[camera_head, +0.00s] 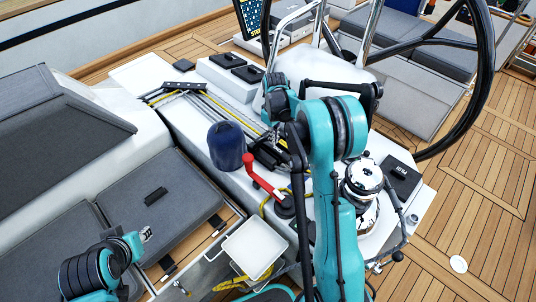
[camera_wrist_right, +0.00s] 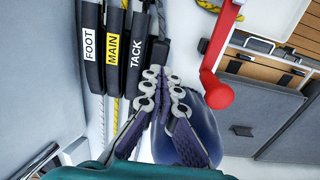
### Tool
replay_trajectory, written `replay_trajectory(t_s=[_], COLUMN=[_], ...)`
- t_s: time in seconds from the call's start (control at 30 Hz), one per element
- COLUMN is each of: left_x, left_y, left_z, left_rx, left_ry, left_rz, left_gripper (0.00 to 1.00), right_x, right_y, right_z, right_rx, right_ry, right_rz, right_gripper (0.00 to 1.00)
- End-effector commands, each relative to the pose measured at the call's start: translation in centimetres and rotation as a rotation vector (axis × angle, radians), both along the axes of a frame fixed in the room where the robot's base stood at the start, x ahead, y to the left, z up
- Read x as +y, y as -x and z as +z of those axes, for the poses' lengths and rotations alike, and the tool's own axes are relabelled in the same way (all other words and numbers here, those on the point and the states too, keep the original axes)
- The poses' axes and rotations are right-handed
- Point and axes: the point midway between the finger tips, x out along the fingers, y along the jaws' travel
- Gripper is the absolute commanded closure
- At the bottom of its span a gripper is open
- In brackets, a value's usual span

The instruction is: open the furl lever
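In the right wrist view, black clutch levers lie side by side. Three carry the labels FOOT (camera_wrist_right: 90,45), MAIN (camera_wrist_right: 112,48) and TACK (camera_wrist_right: 136,52). A further dark lever (camera_wrist_right: 157,14) sits right of TACK; its label is not visible, so I cannot tell whether it is the furl lever. My right gripper (camera_wrist_right: 162,78) has its fingertips drawn almost together, beside TACK and over this further lever's lower end. No grip on a lever is visible. In the head view my arm hides much of the clutch bank (camera_head: 266,156). My left gripper (camera_head: 146,234) hovers over the seat; its opening is too small to judge.
A dark blue rounded bag (camera_head: 226,146) stands close beside the clutches, just beyond my right fingers. A red winch handle (camera_head: 262,178) rises nearby. A chrome winch (camera_head: 362,180) stands to the right, and a white open bin (camera_head: 253,250) sits in front.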

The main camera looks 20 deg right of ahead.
Motion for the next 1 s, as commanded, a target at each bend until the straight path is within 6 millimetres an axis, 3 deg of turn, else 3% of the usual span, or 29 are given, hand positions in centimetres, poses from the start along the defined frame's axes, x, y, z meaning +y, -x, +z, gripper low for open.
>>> replay_trajectory(t_s=[1.0], left_x=[0.0], left_y=[0.0], left_z=[0.9], left_rx=[0.0], left_ry=[0.0], left_rz=[0.0], left_gripper=[0.69], right_x=[0.9], right_y=[-2.2], right_z=[1.3], right_rx=[0.0], right_ry=[0.0], right_rz=[0.0], right_gripper=[1.0])
